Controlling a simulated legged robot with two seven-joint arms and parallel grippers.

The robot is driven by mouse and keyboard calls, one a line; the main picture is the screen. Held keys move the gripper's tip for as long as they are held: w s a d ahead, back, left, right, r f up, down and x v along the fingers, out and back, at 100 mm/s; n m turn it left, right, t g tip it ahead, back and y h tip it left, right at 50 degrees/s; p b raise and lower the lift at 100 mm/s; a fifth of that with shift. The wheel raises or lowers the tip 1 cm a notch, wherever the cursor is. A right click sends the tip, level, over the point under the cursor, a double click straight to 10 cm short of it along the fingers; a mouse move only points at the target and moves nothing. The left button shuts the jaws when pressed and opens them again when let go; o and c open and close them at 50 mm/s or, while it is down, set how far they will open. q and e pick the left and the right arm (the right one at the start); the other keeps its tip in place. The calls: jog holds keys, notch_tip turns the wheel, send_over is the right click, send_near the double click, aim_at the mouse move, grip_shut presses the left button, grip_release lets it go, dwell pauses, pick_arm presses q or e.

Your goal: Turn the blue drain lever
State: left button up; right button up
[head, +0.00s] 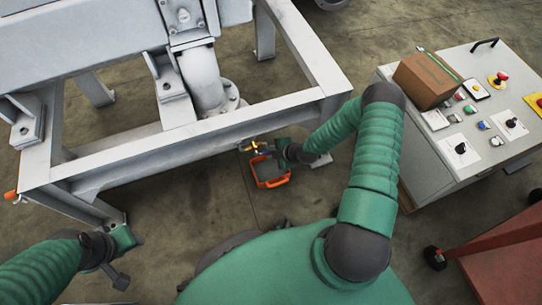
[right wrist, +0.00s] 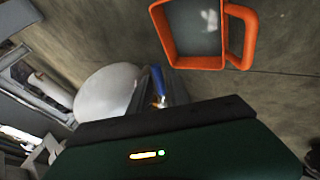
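The blue drain lever (right wrist: 158,80) shows in the right wrist view as a narrow blue strip between the dark fingers of my right gripper (right wrist: 160,95). A bit of brass shows just below it. In the head view my right gripper (head: 262,149) is at the brass drain valve (head: 253,146) under the front beam, and the lever is hidden there. I cannot tell whether the fingers press on the lever. My left gripper (head: 118,272) is low at the left, away from the valve, and its fingers are not clear.
An orange-rimmed container (head: 270,182) with a handle stands on the floor below the valve. The grey machine frame (head: 185,150) spans the upper left. A control panel (head: 480,120) with a brown box (head: 427,80) stands at right. A red cart (head: 505,265) is at lower right.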

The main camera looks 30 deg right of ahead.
jog(key=shift+w, duration=0.1)
jog(key=c, duration=0.4)
grip_shut()
dwell(1.0)
